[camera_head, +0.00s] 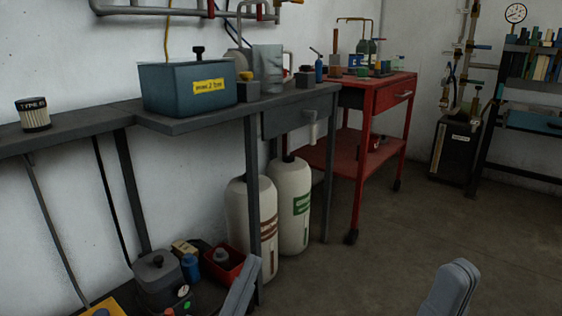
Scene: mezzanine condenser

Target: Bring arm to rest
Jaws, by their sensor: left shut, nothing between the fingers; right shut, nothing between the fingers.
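My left gripper (243,282) shows at the bottom edge, left of the middle, as grey fingers pointing up and to the right. It is shut and empty. In the picture it overlaps the floor area in front of the bench leg. My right gripper (455,287) shows at the bottom edge, right of the middle, over bare floor. It is shut and empty, its grey fingers side by side. The rest of both arms is outside the view.
Two white cylinders (289,205) and a red tray (222,267) are below. A red cart (364,170) stands behind. The floor at right is clear.

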